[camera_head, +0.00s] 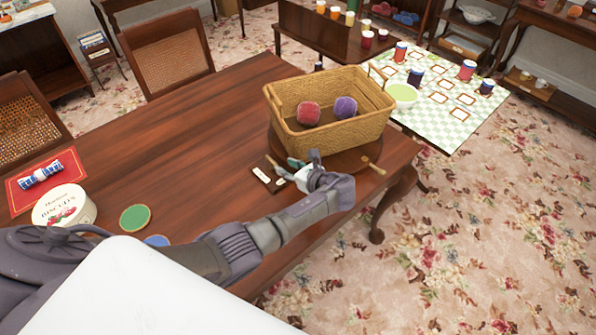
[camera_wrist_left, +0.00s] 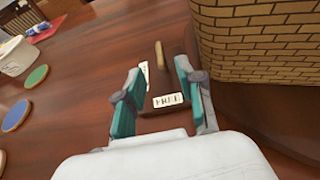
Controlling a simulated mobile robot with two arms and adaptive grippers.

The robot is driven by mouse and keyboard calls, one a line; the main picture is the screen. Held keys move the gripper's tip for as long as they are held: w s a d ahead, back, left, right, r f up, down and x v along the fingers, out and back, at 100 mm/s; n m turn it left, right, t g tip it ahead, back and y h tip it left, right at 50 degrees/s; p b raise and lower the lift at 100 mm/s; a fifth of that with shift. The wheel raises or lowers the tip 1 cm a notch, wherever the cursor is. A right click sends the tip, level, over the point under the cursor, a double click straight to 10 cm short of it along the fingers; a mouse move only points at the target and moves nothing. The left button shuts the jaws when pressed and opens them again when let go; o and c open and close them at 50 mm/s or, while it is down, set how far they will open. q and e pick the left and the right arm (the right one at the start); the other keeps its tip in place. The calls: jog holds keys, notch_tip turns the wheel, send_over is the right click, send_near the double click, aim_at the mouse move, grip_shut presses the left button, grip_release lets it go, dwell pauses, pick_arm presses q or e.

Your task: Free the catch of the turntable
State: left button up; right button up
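The turntable (camera_head: 345,160) is a round dark wooden disc at the table's corner, with a wicker basket (camera_head: 350,112) on it. The catch is a small dark block (camera_head: 257,166) beside the disc. In the left wrist view it has a light wooden peg lever (camera_wrist_left: 159,55), a label (camera_wrist_left: 168,100) reading "FREE" and a second label partly hidden by a finger. My left gripper (camera_head: 287,168) is at the catch; its teal fingers (camera_wrist_left: 157,72) are apart. The peg shows between and beyond the fingertips; I cannot tell whether they touch it. My right gripper is out of view.
The basket holds a red ball (camera_head: 308,113) and a purple ball (camera_head: 345,107) and stands close beside the gripper. A wooden knob (camera_head: 374,167) sticks out from the turntable. A biscuit tin (camera_head: 64,207) and a green coaster (camera_head: 135,218) lie left. The table's middle is clear.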

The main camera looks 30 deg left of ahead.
pick_arm(q)
jog(key=v, duration=0.5)
jog(key=shift+d+r, duration=0.1)
jog(key=shift+d, duration=0.1)
dwell(0.3)
